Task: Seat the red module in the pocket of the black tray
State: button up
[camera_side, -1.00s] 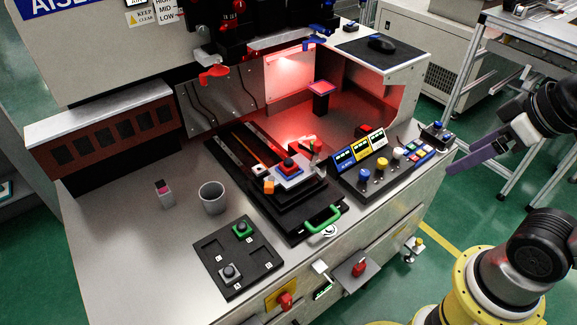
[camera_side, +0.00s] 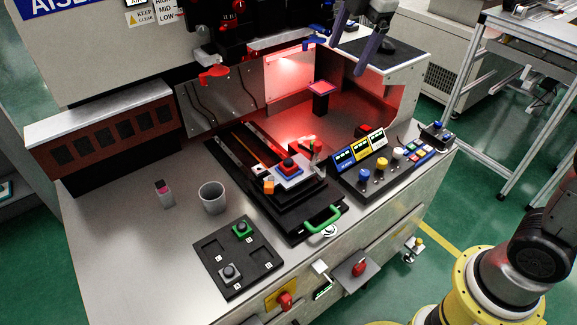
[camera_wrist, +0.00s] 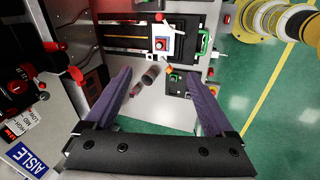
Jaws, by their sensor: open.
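The red module (camera_side: 289,163) sits on a white and blue fixture (camera_side: 290,177) on the black slide in the side view. It also shows near the top centre of the wrist view (camera_wrist: 161,44). The black tray (camera_side: 262,262) lies near the table's front edge. A green module (camera_side: 242,229) is in its far right pocket and a grey module (camera_side: 230,272) in its near left one. The other two pockets look empty. My gripper (camera_side: 348,58) is open and empty, high over the back right of the bench; its purple fingers are spread in the wrist view (camera_wrist: 160,74).
A grey cup (camera_side: 212,198) and a small pink-topped bottle (camera_side: 164,194) stand left of the slide. A green handle (camera_side: 324,220) is at the slide's front. A button panel (camera_side: 375,165) stands to its right. The left tabletop is mostly clear.

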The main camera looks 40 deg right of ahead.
jog(key=w+a+f+n+g, duration=0.1)
jog(key=w+a+f+n, duration=0.1)
jog(key=w+f, duration=0.4)
jog(key=g, duration=0.3)
send_over(288, 161)
jog(key=shift+n, duration=0.4)
notch_tip(288, 161, down, 22)
jog(key=shift+w+r, duration=0.1)
jog(key=shift+w, duration=0.05)
jog(key=shift+f, duration=2.95)
grip_shut()
